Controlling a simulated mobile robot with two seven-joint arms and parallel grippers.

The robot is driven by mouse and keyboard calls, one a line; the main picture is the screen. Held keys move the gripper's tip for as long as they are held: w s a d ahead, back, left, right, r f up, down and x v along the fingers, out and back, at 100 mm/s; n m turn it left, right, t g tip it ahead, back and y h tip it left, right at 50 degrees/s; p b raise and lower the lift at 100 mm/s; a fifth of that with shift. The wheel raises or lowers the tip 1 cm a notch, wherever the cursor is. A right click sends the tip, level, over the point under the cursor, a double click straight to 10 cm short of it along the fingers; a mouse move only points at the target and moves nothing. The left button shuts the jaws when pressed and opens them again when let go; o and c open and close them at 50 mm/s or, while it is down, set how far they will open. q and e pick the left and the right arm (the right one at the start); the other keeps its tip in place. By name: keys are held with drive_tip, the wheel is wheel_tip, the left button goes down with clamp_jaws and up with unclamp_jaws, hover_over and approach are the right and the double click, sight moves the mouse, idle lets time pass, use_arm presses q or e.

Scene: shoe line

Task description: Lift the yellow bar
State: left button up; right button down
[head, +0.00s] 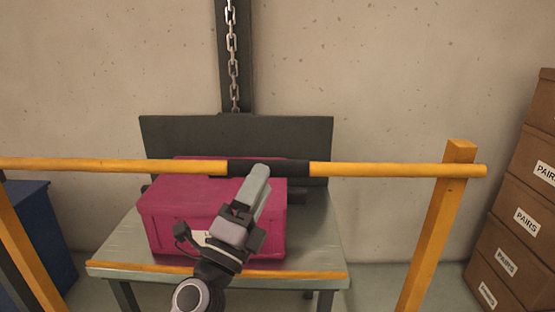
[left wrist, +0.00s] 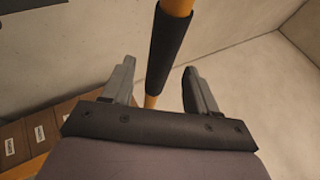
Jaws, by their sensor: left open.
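The yellow bar (head: 390,170) runs level across the head view, with a black grip sleeve (head: 292,168) around its middle. Its right end lies at a yellow post (head: 432,230). My left gripper (head: 262,172) reaches up from below to the sleeve in the head view. In the left wrist view the open fingers of my left gripper (left wrist: 160,82) stand either side of the bar, with the black sleeve (left wrist: 168,50) running between and beyond them. A gap shows on both sides, so the fingers do not look closed on it. My right gripper is not in view.
Behind the bar, a magenta crate (head: 165,225) sits on a grey table (head: 315,240) with a yellow front edge. A dark panel and hanging chain (head: 232,55) stand behind. Brown boxes (head: 520,215) are stacked at right; a blue bin (head: 45,225) is at left.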

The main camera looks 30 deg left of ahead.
sight(269, 165)
use_arm(q)
drive_tip(key=p+x, duration=0.2)
drive_tip(key=x, duration=0.3)
drive_tip(key=shift+s+r+p, duration=0.1)
drive_tip(key=shift+r+p, duration=0.05)
drive_tip(key=shift+p, duration=0.15)
drive_tip(key=shift+w+r, duration=0.25)
drive_tip(key=shift+w, duration=0.5)
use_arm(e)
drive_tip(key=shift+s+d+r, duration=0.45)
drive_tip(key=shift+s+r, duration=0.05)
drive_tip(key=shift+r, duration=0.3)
use_arm(q)
clamp_jaws()
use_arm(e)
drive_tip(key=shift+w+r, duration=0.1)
use_arm(q)
drive_tip(key=shift+p, duration=0.35)
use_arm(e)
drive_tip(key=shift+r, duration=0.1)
